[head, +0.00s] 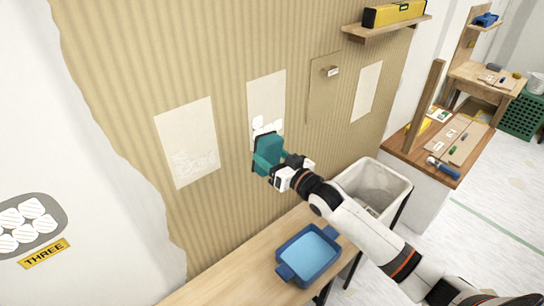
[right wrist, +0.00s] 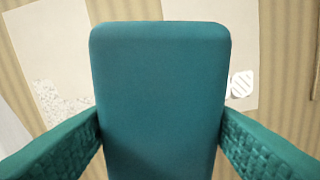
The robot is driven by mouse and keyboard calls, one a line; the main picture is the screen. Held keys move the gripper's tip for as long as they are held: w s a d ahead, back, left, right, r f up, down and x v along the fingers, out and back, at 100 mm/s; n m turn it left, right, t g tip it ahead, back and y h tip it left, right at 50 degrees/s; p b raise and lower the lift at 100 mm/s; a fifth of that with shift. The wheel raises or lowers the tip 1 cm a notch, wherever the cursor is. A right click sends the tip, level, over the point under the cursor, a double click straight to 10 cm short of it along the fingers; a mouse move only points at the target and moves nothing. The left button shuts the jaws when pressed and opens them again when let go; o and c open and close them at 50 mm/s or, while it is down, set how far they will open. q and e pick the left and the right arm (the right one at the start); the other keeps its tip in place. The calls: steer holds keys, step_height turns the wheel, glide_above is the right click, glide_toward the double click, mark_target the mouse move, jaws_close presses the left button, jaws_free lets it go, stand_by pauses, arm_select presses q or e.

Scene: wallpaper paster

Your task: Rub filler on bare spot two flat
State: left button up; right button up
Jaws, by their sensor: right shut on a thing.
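My right gripper (head: 282,168) is shut on a teal block (head: 268,153), which also fills the middle of the right wrist view (right wrist: 160,95). The block is held up near the wall, in front of the lower edge of the middle bare patch (head: 265,95). White striped filler blobs (head: 262,124) show on that patch just above the block; one shows right of it in the right wrist view (right wrist: 242,84). I cannot tell whether the block touches the wall. The left bare patch (head: 185,130) has a speckled, smeared area at its bottom. My left gripper is not in view.
A wooden bench (head: 225,270) below holds a blue tray (head: 308,254). A white bin (head: 375,183) stands right of it. A flap (head: 322,92) and another bare patch (head: 367,90) are further right. A shelf (head: 385,28) holds a yellow level (head: 395,13). A "THREE" label (head: 45,253) is at left.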

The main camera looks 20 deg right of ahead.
mark_target(244, 134)
steer(key=shift+w, duration=0.2)
steer(key=shift+w+b, duration=0.3)
steer(key=shift+w, duration=0.1)
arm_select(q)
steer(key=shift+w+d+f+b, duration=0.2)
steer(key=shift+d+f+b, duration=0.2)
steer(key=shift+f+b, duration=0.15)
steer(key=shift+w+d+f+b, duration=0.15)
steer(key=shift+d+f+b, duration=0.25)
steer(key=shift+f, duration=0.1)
arm_select(e)
steer(key=x, duration=0.5)
steer(key=shift+w+a, duration=0.1)
steer(key=shift+w, duration=0.1)
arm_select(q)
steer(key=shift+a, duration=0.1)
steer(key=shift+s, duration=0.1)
arm_select(e)
steer(key=shift+x, duration=1.3)
stand_by(0.9)
